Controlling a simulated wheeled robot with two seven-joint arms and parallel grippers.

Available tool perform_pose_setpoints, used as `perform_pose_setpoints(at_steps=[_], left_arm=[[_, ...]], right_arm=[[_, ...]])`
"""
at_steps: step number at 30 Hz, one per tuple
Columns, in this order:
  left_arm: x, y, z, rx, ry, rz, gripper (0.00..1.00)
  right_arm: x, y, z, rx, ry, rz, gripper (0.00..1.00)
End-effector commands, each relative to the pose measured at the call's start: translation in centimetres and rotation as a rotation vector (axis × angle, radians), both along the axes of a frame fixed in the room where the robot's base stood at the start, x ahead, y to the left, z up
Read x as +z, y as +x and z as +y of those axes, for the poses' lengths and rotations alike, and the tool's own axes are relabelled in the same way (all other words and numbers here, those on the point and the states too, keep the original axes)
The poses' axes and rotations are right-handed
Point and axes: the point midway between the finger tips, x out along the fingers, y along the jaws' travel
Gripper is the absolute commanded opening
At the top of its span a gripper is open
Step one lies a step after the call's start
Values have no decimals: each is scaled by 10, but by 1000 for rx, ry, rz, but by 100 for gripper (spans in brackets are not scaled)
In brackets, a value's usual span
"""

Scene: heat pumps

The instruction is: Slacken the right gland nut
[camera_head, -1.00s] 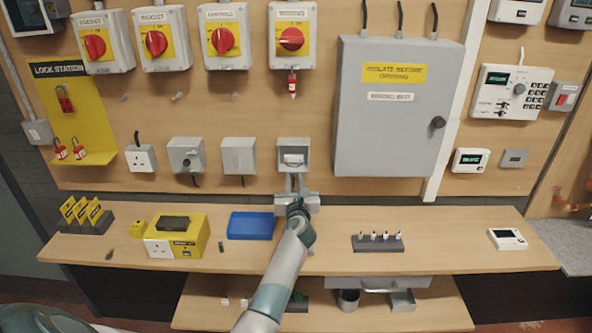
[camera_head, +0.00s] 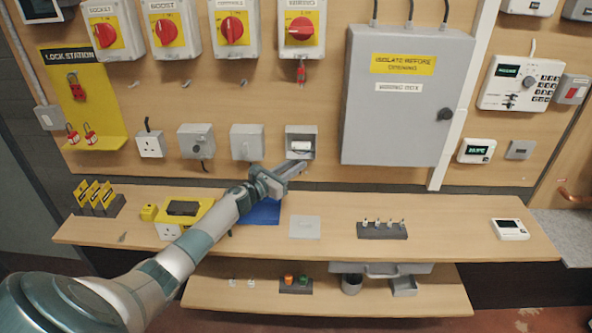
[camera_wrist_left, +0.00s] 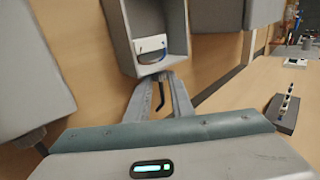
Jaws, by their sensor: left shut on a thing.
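An open grey box (camera_head: 300,133) on the wall holds a white block (camera_head: 300,146). In the left wrist view, this box (camera_wrist_left: 178,30) shows the white block (camera_wrist_left: 150,44) and a blue wire inside. My left gripper (camera_head: 297,167) reaches up from the lower left to the box's underside. In the left wrist view, its fingers (camera_wrist_left: 166,80) close just below the box, with a short black cable (camera_wrist_left: 160,97) hanging between them. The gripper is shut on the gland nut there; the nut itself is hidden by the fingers. My right gripper is out of view.
Closed grey boxes (camera_head: 247,142) are to the left, and the grey wiring enclosure (camera_head: 405,120) is to the right. On the shelf (camera_head: 455,228) below are a blue tray (camera_head: 262,212), a flat grey plate (camera_head: 305,227) and a dark rack (camera_head: 383,231). The shelf's right part is mostly clear.

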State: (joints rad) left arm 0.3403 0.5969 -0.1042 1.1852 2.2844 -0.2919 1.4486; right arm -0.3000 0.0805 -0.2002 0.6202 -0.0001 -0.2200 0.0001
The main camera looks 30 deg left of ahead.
Motion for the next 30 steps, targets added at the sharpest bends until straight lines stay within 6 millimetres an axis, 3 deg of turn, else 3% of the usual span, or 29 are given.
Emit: perform_pose_setpoints(at_steps=[6, 20, 21, 23, 30], left_arm=[[1, 1, 3, -67, -1, -3, 0], [2, 1, 3, -83, -1, -4, 0], [2, 1, 3, -83, -1, -4, 25], [2, 1, 3, -83, -1, -4, 39], [2, 1, 3, -82, 0, -2, 39]], right_arm=[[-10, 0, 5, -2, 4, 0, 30], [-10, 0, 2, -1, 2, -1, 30], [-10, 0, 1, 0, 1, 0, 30], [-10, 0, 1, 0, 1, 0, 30], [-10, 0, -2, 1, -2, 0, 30]])
